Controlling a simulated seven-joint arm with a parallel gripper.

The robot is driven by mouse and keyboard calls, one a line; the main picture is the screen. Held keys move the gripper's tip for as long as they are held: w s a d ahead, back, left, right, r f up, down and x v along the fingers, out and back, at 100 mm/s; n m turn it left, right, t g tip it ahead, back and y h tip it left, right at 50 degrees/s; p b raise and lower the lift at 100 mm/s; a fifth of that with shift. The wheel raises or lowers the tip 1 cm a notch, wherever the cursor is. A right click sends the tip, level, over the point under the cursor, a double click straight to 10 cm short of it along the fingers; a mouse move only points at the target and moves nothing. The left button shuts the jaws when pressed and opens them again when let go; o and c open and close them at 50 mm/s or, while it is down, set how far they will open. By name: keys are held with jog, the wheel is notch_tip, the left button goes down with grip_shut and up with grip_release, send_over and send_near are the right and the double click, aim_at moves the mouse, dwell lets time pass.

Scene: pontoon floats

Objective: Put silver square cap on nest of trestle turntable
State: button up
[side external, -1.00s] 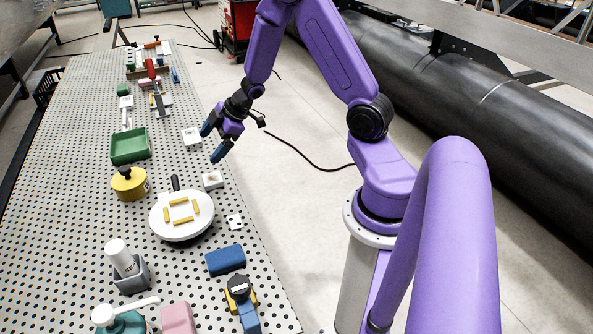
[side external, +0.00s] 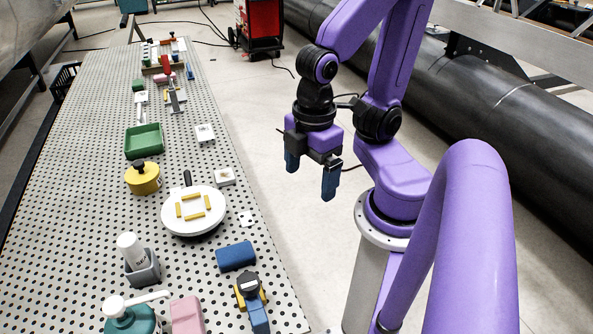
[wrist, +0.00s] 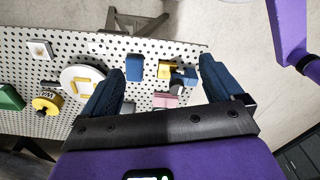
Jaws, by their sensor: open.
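The turntable (side external: 181,226) is a round white disc on the perforated table, with several yellow bars framing a square nest on top. The bare middle of the nest shows in the side view. A small pale square piece (side external: 224,177) lies just beyond the disc; it looks like the silver square cap, though I cannot be sure. It seems to be the pale square (wrist: 40,50) at left in the wrist view, where the turntable (wrist: 68,80) also shows. My gripper (side external: 311,172) is open and empty, with fingers pointing down, over the floor right of the table edge.
A dark handle (side external: 187,178) stands by the disc. A yellow pot (side external: 143,180), green tray (side external: 144,142), blue block (side external: 236,256), grey holder with white bottle (side external: 143,268) and a clamp (side external: 250,296) surround it. Another pale square plate (side external: 205,134) lies farther back.

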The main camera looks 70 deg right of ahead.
dwell(0.4)
jog(key=w+a+n, duration=0.2)
jog(key=w+n, duration=0.2)
jog(key=w, duration=0.5)
jog(key=n, duration=1)
send_over(224, 174)
notch_tip(224, 174, down, 7)
notch_tip(224, 174, down, 17)
jog(key=shift+s+r, duration=0.1)
jog(key=shift+r, duration=0.05)
jog(key=c, duration=1.4)
jog(key=shift+r, duration=0.1)
